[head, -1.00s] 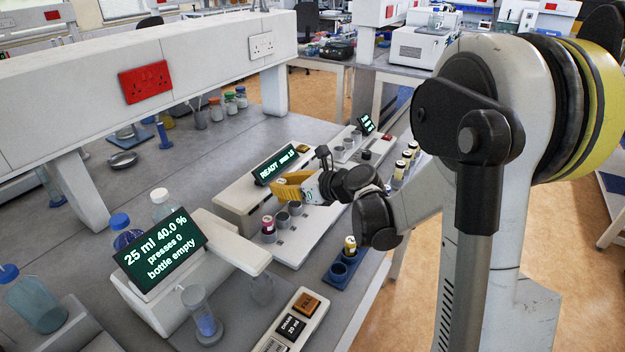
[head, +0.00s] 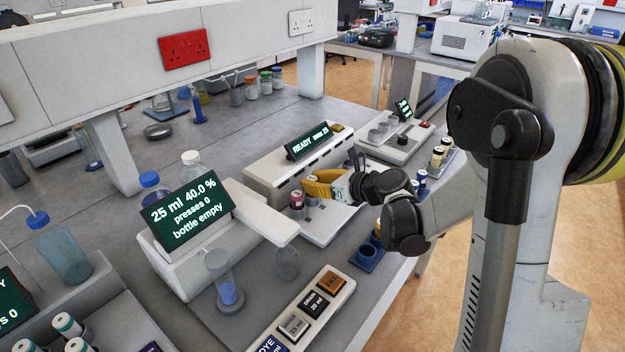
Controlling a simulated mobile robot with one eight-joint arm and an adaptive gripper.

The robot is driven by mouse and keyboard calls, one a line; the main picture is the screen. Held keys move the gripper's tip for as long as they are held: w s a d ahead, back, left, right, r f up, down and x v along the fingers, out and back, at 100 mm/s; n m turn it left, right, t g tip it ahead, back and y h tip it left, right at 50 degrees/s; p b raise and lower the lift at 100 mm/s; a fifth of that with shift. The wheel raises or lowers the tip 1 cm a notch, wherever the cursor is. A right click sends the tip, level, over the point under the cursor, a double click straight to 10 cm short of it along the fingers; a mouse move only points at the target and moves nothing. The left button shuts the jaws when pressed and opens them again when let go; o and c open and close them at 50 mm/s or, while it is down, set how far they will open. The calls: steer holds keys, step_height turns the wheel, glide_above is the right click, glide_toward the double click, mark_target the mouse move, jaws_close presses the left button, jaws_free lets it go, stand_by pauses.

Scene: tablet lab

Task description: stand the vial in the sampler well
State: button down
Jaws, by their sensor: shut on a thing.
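The sampler (head: 262,178) is a pale unit in the middle of the bench, with a green display reading READY and a low front deck with grey wells. A red-and-white-topped vial (head: 297,201) stands in the leftmost well. My gripper (head: 312,187) has yellow fingers and is low over the wells beside and just right of that vial. The fingers are shut on a vial, which they hide almost wholly. I cannot tell whether its base is inside a well. Part of a grey well (head: 312,201) shows just under the fingers.
A blue rack (head: 366,257) stands at the bench's front edge, partly behind my arm. A dispenser (head: 190,215) with a green display, a measuring cylinder (head: 226,291) and a button panel (head: 305,312) lie nearer. Capped vials (head: 438,157) stand at the right, past my wrist.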

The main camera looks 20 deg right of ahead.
steer(key=shift+f+b, duration=0.55)
steer(key=shift+f, duration=0.05)
steer(key=c, duration=1.2)
jaws_free()
steer(key=shift+o, duration=0.2)
steer(key=v, duration=1.2)
steer(key=shift+r, duration=0.1)
